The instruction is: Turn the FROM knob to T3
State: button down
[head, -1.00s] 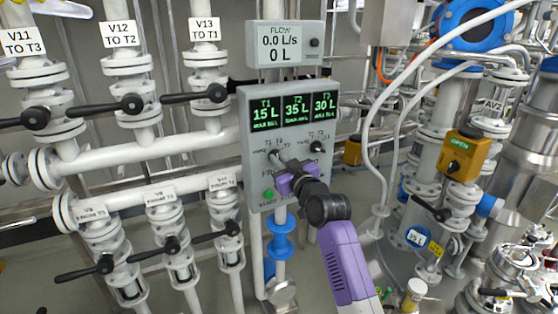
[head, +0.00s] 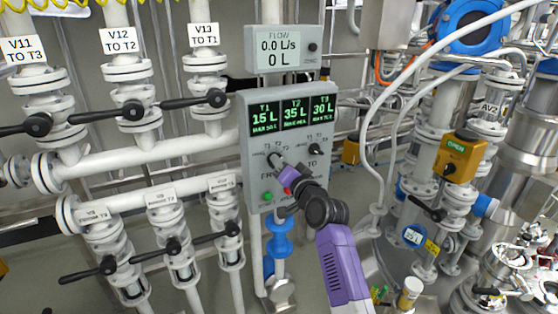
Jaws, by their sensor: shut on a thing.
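The grey control panel (head: 246,170) hangs in the middle of the head view, with its FROM knob at the lower left of its face. My gripper (head: 275,161) is at the FROM knob, shut on it, reaching in from the lower right. The fingers hide most of the knob, so I cannot tell which mark its pointer faces. The FROM label is partly covered. The TO knob (head: 316,150) is black and sits to the right, apart from my gripper. The screens (head: 295,115) above read T1 15 L, T2 35 L and T3 30 L.
A green button (head: 267,197) and a red button (head: 287,191) sit under the knobs, the red one close to my gripper. A flow display (head: 284,50) reads 0.0 L/s above. White pipes with black-handled valves (head: 215,98) fill the left; hoses and an orange box (head: 457,157) stand right.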

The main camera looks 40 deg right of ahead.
jog(key=shift+m+p, duration=0.55)
jog(key=shift+m, duration=1.05)
jog(key=c, duration=1.5)
grip_release()
jog(key=shift+b+v, duration=0.45)
jog(key=shift+v, duration=3.45)
